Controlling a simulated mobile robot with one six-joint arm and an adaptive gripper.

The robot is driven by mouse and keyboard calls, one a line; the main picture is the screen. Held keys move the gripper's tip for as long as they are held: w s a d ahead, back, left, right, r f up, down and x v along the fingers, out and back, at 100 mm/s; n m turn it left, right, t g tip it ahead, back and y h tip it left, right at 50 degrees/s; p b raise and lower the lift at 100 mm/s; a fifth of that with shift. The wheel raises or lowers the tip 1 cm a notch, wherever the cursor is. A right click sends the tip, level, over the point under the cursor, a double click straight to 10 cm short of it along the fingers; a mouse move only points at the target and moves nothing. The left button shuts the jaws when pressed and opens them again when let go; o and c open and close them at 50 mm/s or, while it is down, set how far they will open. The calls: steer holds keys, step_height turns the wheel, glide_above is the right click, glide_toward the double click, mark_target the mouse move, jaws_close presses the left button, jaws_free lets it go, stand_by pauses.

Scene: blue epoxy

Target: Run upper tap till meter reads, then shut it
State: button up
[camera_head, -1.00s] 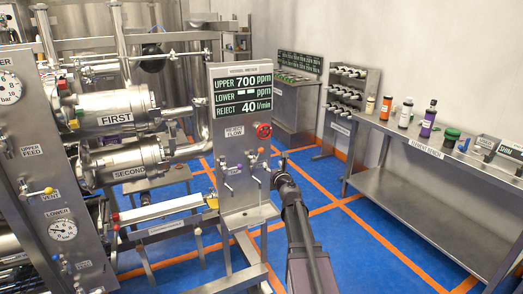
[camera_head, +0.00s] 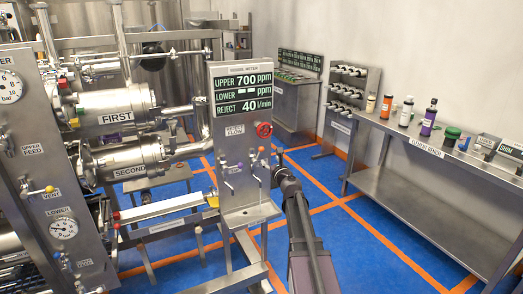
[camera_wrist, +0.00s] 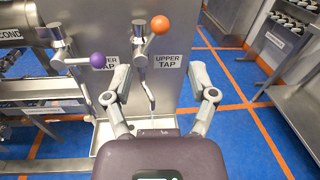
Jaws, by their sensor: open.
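The upper tap (camera_wrist: 141,62) has an orange ball (camera_wrist: 159,24) on its lever, which leans to the upper right in the wrist view. A thin pale streak below its spout looks like running liquid. The purple-knobbed lower tap (camera_wrist: 97,60) is to its left. The meter (camera_head: 241,90) shows UPPER 700 ppm, LOWER dashes and REJECT 40 l/min. My gripper (camera_wrist: 160,97) is open and empty, its fingers spread in front of and below the upper tap. In the head view my gripper (camera_head: 279,166) is just right of the taps.
A steel tray (camera_wrist: 108,130) lies below the taps. A red valve wheel (camera_head: 264,130) is above them on the panel. The steel bench (camera_head: 420,150) at the right holds several bottles. Blue floor with orange lines is clear between panel and bench.

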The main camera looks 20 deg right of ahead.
mark_target(263, 150)
steer(key=w, duration=0.7)
steer(key=w+d, duration=0.1)
steer(key=w, duration=0.3)
steer(key=shift+w, duration=0.3)
steer(key=shift+a, duration=0.1)
jaws_close()
